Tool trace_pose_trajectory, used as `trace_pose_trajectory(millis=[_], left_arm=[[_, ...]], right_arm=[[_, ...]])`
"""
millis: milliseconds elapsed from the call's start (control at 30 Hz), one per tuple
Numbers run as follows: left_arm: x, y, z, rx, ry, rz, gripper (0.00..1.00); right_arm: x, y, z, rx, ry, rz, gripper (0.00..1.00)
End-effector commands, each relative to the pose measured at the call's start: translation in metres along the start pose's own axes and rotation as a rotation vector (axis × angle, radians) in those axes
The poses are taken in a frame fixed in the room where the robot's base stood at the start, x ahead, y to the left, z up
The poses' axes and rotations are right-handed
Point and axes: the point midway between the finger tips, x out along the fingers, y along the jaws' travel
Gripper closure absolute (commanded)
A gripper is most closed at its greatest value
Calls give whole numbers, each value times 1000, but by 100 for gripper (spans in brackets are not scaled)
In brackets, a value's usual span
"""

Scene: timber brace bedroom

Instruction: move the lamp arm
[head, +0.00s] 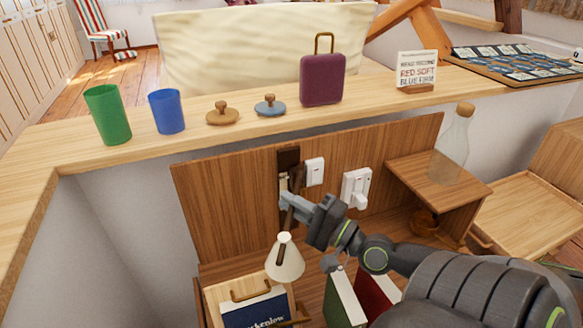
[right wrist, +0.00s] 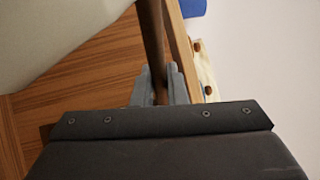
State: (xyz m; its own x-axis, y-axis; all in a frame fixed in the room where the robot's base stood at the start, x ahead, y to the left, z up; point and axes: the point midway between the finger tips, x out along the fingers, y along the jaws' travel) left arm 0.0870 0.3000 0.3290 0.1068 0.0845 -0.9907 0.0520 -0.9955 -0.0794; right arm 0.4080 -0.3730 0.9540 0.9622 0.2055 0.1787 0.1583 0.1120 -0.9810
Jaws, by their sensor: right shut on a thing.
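The lamp arm is a dark rod (right wrist: 152,38) that runs up between my right gripper's fingers in the right wrist view. In the head view, the lamp has a dark wall mount (head: 288,158) on the wooden back panel, and its cream cone shade (head: 285,260) hangs below my gripper. The shade also fills the upper left of the right wrist view (right wrist: 50,35). My right gripper (head: 290,203) is shut on the lamp arm between the mount and the shade, and its fingers show in the right wrist view (right wrist: 160,84). My left gripper is not in view.
White switches (head: 314,172) and a socket with a plug (head: 356,188) are right of the mount. A wooden shelf (head: 415,172) holds a glass bottle (head: 453,145). Books (head: 343,298) stand below. The ledge above carries cups, lids, a purple suitcase (head: 322,80) and a sign (head: 416,70).

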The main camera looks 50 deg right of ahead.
Motion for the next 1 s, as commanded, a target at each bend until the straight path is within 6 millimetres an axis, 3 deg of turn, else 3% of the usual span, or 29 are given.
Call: trace_pose_trajectory(millis=[267, 300, 467, 1000], left_arm=[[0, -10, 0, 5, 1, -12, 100], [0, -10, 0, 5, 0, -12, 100], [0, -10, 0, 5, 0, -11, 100], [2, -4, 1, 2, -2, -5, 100]], right_arm=[[1, -2, -1, -2, 2, -6, 100], [1, -2, -1, -2, 2, -6, 85], [0, -1, 0, -1, 2, -4, 66], [-7, 1, -1, -3, 2, 2, 66]])
